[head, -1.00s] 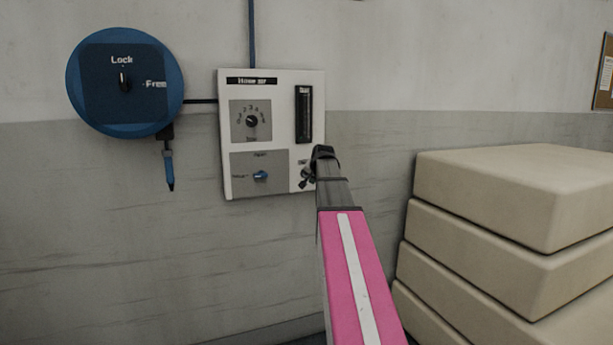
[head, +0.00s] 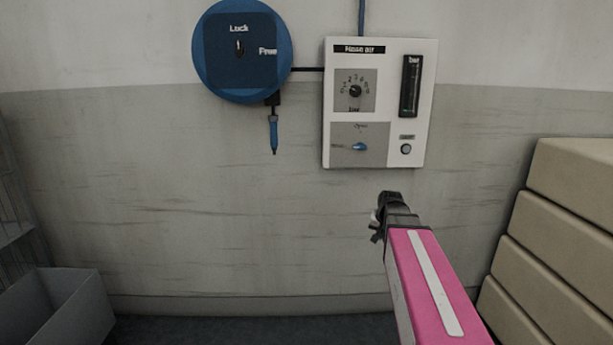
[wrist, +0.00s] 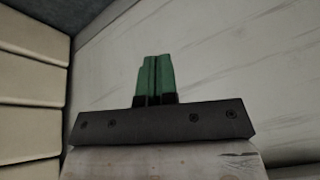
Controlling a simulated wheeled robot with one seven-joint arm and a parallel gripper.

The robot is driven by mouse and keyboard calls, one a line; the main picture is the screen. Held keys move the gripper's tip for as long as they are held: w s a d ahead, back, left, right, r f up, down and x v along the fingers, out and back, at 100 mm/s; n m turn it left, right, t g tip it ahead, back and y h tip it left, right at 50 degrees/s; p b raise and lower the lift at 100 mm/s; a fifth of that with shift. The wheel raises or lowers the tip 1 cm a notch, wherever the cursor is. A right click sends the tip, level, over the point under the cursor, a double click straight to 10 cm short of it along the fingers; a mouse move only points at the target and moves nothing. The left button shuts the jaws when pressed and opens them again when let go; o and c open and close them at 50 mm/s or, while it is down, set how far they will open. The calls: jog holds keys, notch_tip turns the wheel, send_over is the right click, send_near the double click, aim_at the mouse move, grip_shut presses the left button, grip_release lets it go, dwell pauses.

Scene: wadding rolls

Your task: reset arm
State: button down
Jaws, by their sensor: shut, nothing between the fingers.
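My gripper (wrist: 153,80) shows in the wrist view as two green fingers pressed together, with nothing between them. In the head view my pink arm reaches forward from the lower right, and its dark end is below the white control panel (head: 427,110), apart from it in the picture. The fingertips are hidden there. The panel has a numbered dial (head: 355,91), a blue knob (head: 360,147), a dark gauge (head: 410,87) and a round button (head: 406,149).
A round blue reel (head: 284,62) marked Lock and Free hangs on the wall, with a blue-tipped tool (head: 274,135) below it. Beige stacked blocks (head: 570,172) stand at right. A grey bin (head: 85,315) is at lower left. The floor between looks clear.

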jog(key=s+a+f+n+g, duration=0.2)
jog(key=s+a+f, duration=0.2)
jog(key=s+f, duration=0.3)
jog(key=s+a+f+n+g, duration=0.1)
jog(key=s+a+f, duration=0.3)
jog(key=s+f, duration=0.4)
jog(key=s+g, duration=0.1)
jog(key=s, duration=0.2)
jog(key=shift+s+a+n, duration=0.3)
jog(key=shift+n, duration=0.1)
